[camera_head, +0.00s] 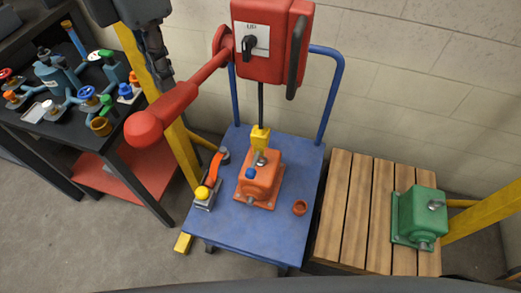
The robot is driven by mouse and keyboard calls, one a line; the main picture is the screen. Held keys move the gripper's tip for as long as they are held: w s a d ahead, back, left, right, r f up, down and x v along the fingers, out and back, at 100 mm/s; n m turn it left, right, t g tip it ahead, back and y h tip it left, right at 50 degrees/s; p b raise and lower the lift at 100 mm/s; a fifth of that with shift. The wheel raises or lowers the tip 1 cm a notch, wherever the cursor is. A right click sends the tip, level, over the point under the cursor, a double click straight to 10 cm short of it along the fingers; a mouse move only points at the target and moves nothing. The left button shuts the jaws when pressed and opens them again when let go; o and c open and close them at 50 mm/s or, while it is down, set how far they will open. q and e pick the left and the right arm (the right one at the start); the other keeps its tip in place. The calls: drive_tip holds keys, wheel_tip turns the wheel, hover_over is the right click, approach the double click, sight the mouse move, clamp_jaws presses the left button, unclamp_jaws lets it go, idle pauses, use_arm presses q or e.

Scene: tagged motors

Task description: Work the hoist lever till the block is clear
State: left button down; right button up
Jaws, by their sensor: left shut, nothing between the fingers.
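The red hoist (262,38) carries an "UP" plate with a black knob. Its long red lever (185,95) slants down to the left and ends in a red ball. A dark line runs from the hoist to a yellow hook block (260,137). The hook block sits right above an orange motor (259,183), which appears to rest on the blue cart (225,222). I cannot tell whether hook and motor are joined. My left gripper (162,84) is shut and empty, pointing down, left of the lever and apart from it. My right gripper is out of view.
A green motor (418,217) stands on a slatted wooden pallet (342,215) at the right. A black bench (125,138) with valves and fittings is at the left. Yellow posts stand nearby.

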use_arm(q)
wheel_tip(320, 180, up, 7)
drive_tip(key=p, duration=0.6)
idle(0.3)
